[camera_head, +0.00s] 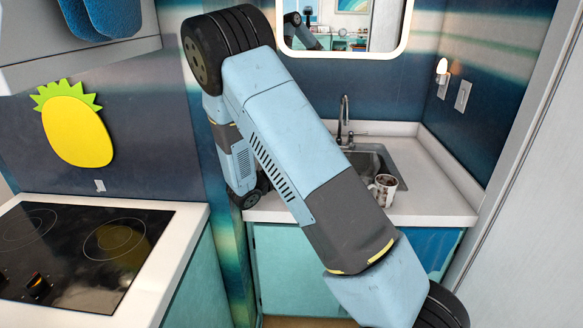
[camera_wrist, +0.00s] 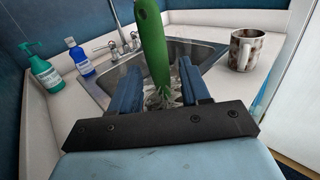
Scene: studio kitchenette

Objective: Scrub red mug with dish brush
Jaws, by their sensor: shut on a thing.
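My gripper (camera_wrist: 159,78) is in the wrist view, over the near edge of the sink. It is shut on a green-handled dish brush (camera_wrist: 151,40). A white mug with brown patches (camera_wrist: 243,50) stands upright on the counter to the right of the sink, apart from my gripper. The mug also shows in the head view (camera_head: 383,190), by the sink's right side. I see no plainly red mug. My arm hides the gripper in the head view.
The steel sink (camera_head: 366,159) has a tall faucet (camera_head: 343,117). A stove (camera_head: 80,252) is at left. The counter (camera_head: 437,204) right of the mug is clear.

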